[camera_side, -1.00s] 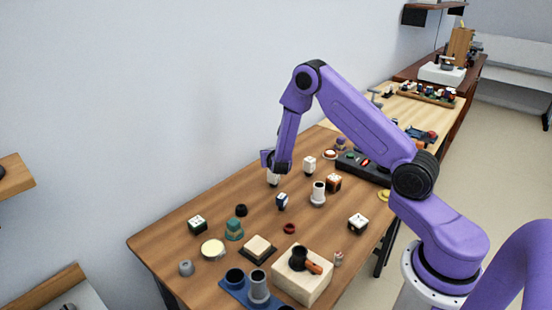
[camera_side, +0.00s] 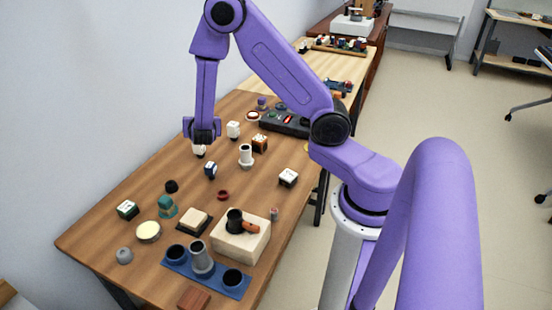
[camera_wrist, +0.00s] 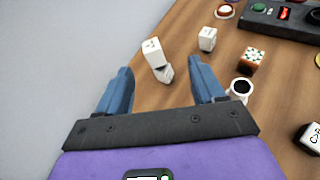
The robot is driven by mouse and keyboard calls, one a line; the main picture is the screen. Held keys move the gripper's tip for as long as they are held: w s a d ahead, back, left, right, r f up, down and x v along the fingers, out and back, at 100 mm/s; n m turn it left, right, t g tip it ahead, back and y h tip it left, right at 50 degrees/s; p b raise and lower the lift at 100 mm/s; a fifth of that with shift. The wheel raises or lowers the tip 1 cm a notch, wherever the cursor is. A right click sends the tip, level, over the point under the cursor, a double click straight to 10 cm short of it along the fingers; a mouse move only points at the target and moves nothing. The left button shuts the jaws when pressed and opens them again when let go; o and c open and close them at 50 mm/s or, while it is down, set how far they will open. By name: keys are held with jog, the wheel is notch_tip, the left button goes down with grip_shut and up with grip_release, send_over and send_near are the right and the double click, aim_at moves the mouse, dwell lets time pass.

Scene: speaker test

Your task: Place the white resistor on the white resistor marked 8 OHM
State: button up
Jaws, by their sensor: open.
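A white resistor block (camera_wrist: 153,52) with small dark marks on top shows between my fingers in the wrist view. It looks tilted, and a second white block (camera_wrist: 164,73) shows directly below it. The upper one appears to sit on the lower one, offset, but I cannot tell whether they fully touch. My gripper (camera_wrist: 160,68) is open, with one finger on each side of them. In the side view my gripper (camera_side: 202,136) hides most of the pair, and a white block (camera_side: 199,151) shows under it. Another white block (camera_side: 233,130) stands to the right. The 8 OHM marking is not readable.
A black panel (camera_side: 285,123) lies behind. A wooden box (camera_side: 241,243) and a blue cup holder (camera_side: 232,288) stand toward the front.

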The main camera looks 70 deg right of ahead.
jog(key=s+a+r+m+g+y, duration=0.2)
jog(key=s+a+m+y, duration=0.1)
jog(key=s, duration=0.8)
jog(key=s+a+r+m+g+y, duration=0.2)
jog(key=s+a, duration=0.5)
jog(key=s, duration=0.4)
jog(key=s+a+r+m+g+y, duration=0.3)
jog(key=s+a+m+g+y, duration=0.1)
jog(key=s, duration=0.7)
jog(key=a+m+y, duration=0.1)
jog(key=a+m, duration=0.1)
jog(key=shift+m+y, duration=0.3)
jog(key=shift+m, duration=0.1)
